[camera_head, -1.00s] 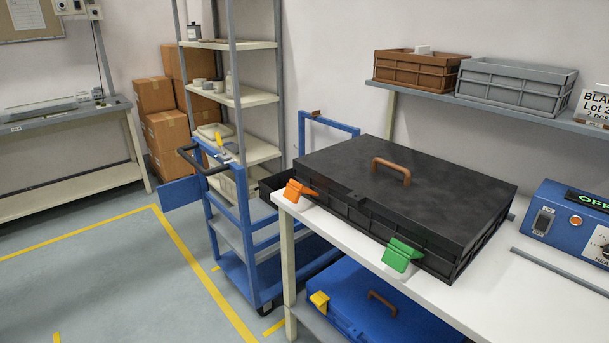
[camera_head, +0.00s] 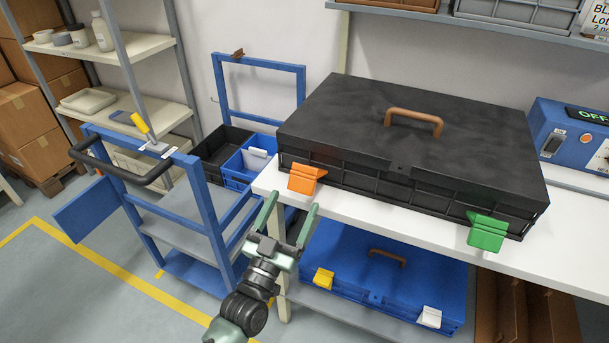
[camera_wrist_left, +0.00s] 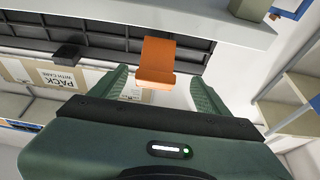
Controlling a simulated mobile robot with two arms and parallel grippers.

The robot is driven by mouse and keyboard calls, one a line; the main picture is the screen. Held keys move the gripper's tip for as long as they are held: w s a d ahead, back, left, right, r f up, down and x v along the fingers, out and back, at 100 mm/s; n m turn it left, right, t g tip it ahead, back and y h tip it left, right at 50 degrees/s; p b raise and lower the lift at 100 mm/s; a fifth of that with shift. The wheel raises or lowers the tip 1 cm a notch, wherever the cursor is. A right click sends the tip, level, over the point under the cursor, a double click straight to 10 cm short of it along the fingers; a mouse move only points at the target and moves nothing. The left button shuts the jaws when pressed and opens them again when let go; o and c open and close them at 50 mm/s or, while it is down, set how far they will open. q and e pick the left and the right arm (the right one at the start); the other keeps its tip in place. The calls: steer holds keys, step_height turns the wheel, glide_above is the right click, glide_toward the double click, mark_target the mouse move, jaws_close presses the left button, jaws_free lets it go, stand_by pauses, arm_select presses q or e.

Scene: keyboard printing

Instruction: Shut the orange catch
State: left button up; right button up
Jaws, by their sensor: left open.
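The orange catch (camera_head: 305,178) is on the left part of the front side of a black lidded case (camera_head: 400,125), which lies on a white bench. The catch's flap slants outward from the case front. My left gripper (camera_head: 291,202) is open and empty, just below and in front of the catch. In the left wrist view the orange catch (camera_wrist_left: 157,60) shows ahead, between the lines of the two open fingers (camera_wrist_left: 160,88); I cannot tell whether they touch it. My right gripper is not in view.
A green catch (camera_head: 488,232) is on the case's right front. A blue case (camera_head: 375,270) with yellow and white catches lies on the shelf below. A blue trolley (camera_head: 200,215) stands to the left, and a blue control box (camera_head: 570,140) at the right.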

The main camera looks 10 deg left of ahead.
mark_target(306, 174)
arm_select(q)
steer(key=shift+w+d+r, duration=0.2)
steer(key=shift+r, duration=0.35)
steer(key=shift+w+d+r, duration=0.15)
steer(key=shift+r, duration=0.35)
steer(key=b+x, duration=0.1)
steer(key=x, duration=0.5)
steer(key=shift+w+d, duration=0.15)
steer(key=shift+w, duration=0.15)
jaws_close()
